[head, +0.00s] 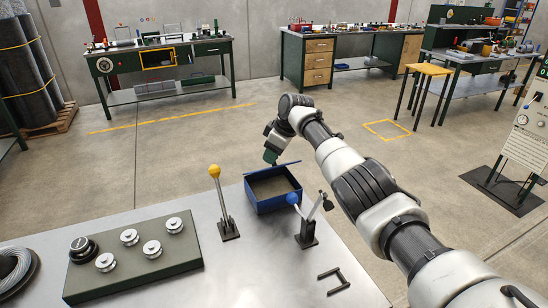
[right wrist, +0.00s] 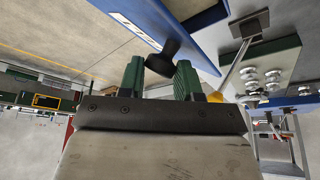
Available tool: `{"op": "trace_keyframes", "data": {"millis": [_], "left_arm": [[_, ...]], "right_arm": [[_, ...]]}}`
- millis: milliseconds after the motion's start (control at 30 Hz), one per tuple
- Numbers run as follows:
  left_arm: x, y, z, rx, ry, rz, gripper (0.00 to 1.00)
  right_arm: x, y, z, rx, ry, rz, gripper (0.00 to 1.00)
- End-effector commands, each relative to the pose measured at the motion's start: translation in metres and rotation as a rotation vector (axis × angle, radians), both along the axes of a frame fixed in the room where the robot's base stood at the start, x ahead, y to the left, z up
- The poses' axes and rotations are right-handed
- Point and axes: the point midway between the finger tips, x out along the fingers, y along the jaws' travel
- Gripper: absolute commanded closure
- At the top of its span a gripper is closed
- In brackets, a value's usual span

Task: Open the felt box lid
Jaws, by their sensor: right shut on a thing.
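The blue box (head: 272,206) stands at the far edge of the metal table. Its brown interior shows from above. The blue lid (head: 285,165) shows as a thin edge-on strip along the box's far side, swung up off the opening. My right gripper (head: 271,156) is just beyond the lid. In the right wrist view, the black knob (right wrist: 165,60) on the blue lid (right wrist: 130,22) lies between the green fingers, and the gripper is shut on it. The left gripper is not in view.
A yellow-knobbed lever (head: 223,205) stands left of the box, and a blue-knobbed lever (head: 305,230) stands at its near right. A green block with several metal spools (head: 133,265) lies at left. A small black frame (head: 334,281) lies at front right. Open floor lies beyond the table.

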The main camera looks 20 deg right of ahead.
Motion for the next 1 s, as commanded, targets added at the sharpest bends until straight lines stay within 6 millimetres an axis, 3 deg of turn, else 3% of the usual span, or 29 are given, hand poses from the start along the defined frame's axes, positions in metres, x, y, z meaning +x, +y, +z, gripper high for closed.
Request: {"op": "trace_keyframes", "data": {"millis": [367, 400, 533, 1000], "left_arm": [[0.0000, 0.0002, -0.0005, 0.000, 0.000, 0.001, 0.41], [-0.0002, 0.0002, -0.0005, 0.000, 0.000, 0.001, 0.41], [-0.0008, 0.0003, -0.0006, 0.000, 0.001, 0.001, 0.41], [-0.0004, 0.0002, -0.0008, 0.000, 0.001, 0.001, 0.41]], "right_arm": [[0.0013, -0.0022, -0.0006, -0.002, -0.007, -0.006, 1.00], [0.0014, -0.0022, -0.0007, -0.002, -0.007, -0.006, 0.62], [0.0010, -0.0018, -0.0010, -0.002, -0.004, -0.005, 0.42], [-0.0001, -0.0020, 0.0023, -0.001, -0.002, -0.002, 0.42]]}}
